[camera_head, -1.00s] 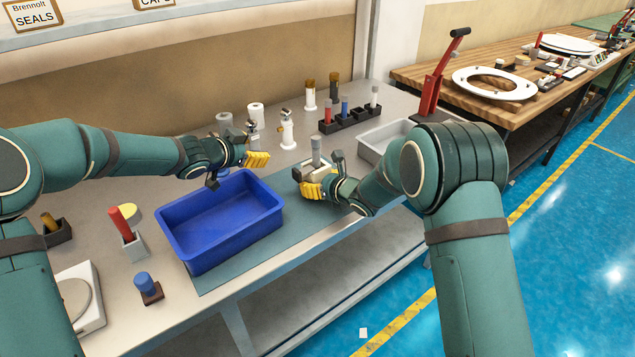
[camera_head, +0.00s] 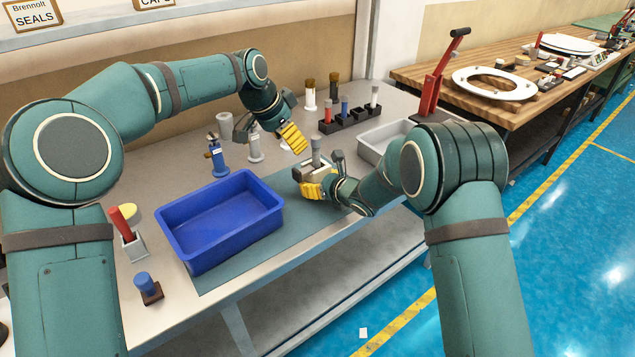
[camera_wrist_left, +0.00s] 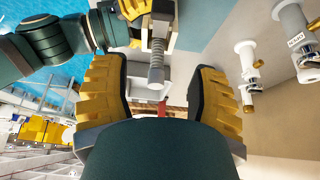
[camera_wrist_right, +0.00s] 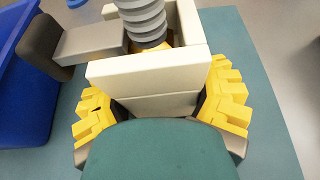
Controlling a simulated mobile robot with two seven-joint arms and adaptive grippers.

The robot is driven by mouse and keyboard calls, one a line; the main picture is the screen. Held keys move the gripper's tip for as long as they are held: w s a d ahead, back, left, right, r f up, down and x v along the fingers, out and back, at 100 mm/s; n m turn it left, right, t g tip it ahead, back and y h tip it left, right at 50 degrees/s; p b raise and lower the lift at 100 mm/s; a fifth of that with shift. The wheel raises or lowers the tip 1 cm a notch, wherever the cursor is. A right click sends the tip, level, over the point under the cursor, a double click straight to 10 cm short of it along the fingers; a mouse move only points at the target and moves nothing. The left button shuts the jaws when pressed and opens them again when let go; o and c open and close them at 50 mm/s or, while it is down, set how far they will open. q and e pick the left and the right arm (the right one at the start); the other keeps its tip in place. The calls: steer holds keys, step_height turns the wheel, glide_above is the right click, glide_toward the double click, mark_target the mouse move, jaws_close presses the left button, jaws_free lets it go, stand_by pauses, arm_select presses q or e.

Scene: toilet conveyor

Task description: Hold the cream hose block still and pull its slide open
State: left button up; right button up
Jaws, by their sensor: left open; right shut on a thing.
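The cream hose block (camera_head: 319,170) is at the right end of the teal mat (camera_head: 290,190), with a grey ribbed hose (camera_head: 316,150) standing upright from it. My right gripper (camera_head: 325,179) is shut on the block, its yellow-padded fingers on two sides in the right wrist view (camera_wrist_right: 160,110). In that view a grey slide bar (camera_wrist_right: 88,46) with a dark end knob (camera_wrist_right: 45,46) sticks out at the block's left. My left gripper (camera_head: 268,132) is open and empty, above and behind the block. The left wrist view shows the hose (camera_wrist_left: 156,60) ahead between its fingers, apart from them.
A blue bin (camera_head: 220,220) stands left of the block. White and blue fittings (camera_head: 255,145) stand behind the bin. A black rack (camera_head: 350,120) of coloured cylinders and a grey tray (camera_head: 385,145) lie behind and to the right. The mat strip between bin and block is clear.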

mark_target(295, 178)
arm_select(q)
steer(key=shift+f, duration=4.95)
steer(key=shift+c, duration=0.4)
steer(key=c, duration=0.7)
steer(key=shift+s+a, duration=0.45)
steer(key=shift+c, duration=0.2)
steer(key=o, duration=1)
steer(key=shift+r, duration=4.05)
